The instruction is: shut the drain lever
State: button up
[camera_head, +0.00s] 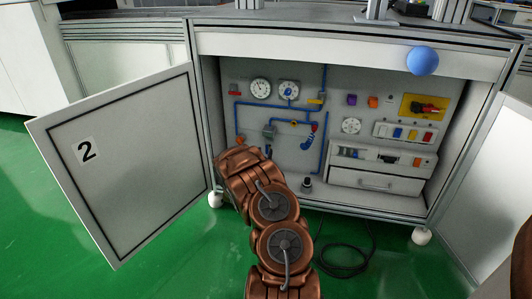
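My copper arm reaches from the bottom of the view up to the left part of an open cabinet. Its end hides its own gripper, so I cannot see the fingers. Blue pipes (325,150) run over the cabinet's back panel. Small fittings on them include a red one (234,93) at upper left, a yellow one (316,101) at upper right, and a small yellow one (294,123) in the middle. An orange piece (240,140) shows just above my arm's end. I cannot tell which of these is the drain lever, or its position.
The left door (130,190), marked 2, and the right door (505,175) stand open. Gauges (260,88), switch panels (403,132) and a drawer (375,181) fill the cabinet. A blue ball shape (422,60) shows at the top edge. A black cable (342,262) lies on the green floor.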

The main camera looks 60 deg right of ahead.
aim_at(267, 147)
jog(key=shift+b+x, duration=0.65)
jog(key=shift+x, duration=1.15)
grip_shut()
